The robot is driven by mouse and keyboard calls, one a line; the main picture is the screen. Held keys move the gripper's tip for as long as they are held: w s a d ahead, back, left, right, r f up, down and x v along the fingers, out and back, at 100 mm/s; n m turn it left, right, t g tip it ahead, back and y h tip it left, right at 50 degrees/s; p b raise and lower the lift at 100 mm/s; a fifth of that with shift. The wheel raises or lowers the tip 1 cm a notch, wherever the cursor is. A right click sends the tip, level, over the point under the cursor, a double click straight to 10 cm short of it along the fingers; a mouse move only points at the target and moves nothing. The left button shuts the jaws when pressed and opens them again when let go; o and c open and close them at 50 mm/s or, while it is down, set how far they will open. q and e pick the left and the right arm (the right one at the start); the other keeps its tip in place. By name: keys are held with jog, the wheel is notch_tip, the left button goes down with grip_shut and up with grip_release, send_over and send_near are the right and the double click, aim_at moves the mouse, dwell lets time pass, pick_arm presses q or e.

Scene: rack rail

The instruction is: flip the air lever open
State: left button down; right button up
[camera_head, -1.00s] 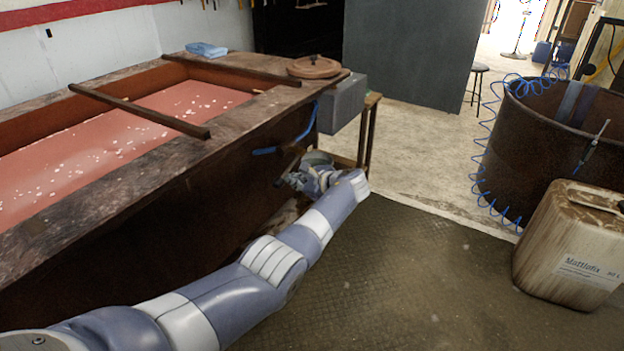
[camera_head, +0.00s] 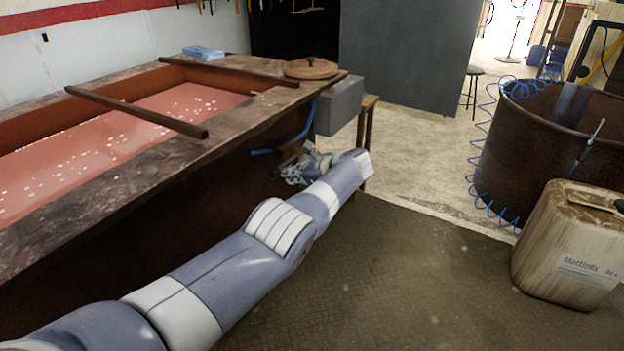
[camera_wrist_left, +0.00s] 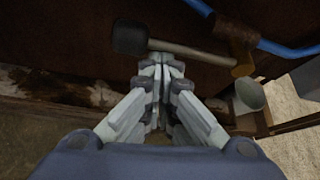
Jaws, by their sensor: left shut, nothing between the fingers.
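The air lever (camera_wrist_left: 190,49) shows in the left wrist view as a brownish rod with a dark knob (camera_wrist_left: 130,37) at its left end. Its right end is by a rusty brown valve fitting (camera_wrist_left: 235,40) with a blue hose, against the tank's dark side. My left gripper (camera_wrist_left: 161,66) is shut and empty, its fingertips just below the rod near the knob; I cannot tell whether they touch it. In the head view the left gripper (camera_head: 291,174) is at the tank's side below the blue hose (camera_head: 262,151), and the lever is hard to make out. My right gripper is not in view.
The large tank (camera_head: 60,245) of pink liquid fills the left. A grey box (camera_head: 340,105) is at its far end. A canister (camera_head: 568,245) and a rusty drum (camera_head: 530,160) with a coiled blue hose stand at right. The floor between is clear.

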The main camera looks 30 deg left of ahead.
pick_arm(q)
jog(key=shift+r, duration=0.1)
dwell(0.5)
jog(key=v, duration=1.2)
